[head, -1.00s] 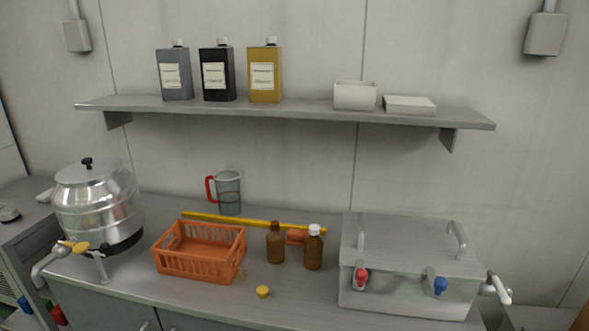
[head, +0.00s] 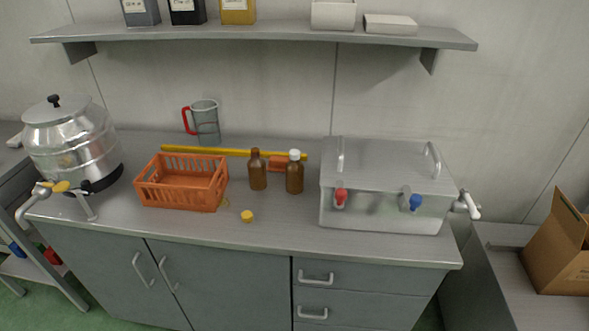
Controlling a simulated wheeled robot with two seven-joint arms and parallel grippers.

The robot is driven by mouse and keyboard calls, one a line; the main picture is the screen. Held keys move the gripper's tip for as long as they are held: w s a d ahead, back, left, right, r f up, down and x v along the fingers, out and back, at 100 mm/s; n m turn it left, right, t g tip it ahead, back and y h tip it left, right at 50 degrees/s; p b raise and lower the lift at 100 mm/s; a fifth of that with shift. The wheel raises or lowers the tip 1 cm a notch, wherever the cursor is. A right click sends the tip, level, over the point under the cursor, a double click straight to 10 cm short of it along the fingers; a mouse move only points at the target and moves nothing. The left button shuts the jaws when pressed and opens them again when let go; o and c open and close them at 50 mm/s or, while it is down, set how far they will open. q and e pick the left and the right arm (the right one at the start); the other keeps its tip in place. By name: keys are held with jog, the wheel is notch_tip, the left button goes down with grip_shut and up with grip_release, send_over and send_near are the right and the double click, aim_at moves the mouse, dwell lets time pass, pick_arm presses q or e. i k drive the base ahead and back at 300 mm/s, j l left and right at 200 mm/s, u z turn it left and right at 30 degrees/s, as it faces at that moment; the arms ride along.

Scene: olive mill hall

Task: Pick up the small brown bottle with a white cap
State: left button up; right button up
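The small brown bottle with a white cap (head: 294,175) stands upright on the grey counter, left of the metal box with taps. A second brown bottle (head: 257,172) with a brown top stands just left of it, a small gap between them. Neither of my grippers shows in the head view.
An orange crate (head: 181,206) sits left of the bottles, and a yellow cap (head: 247,216) lies in front. A yellow bar (head: 220,151) and an orange object (head: 278,164) lie behind. A metal box (head: 375,195) stands close on the right. The counter's front strip (head: 285,233) is clear.

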aim_at(294, 171)
jog(key=i+j, duration=0.15)
jog(key=j, duration=0.15)
jog(key=i+j, duration=0.15)
jog(key=j, duration=0.15)
jog(key=i+j+z, duration=0.1)
jog(key=j, duration=0.25)
jog(key=i+j, duration=0.15)
jog(key=j, duration=0.15)
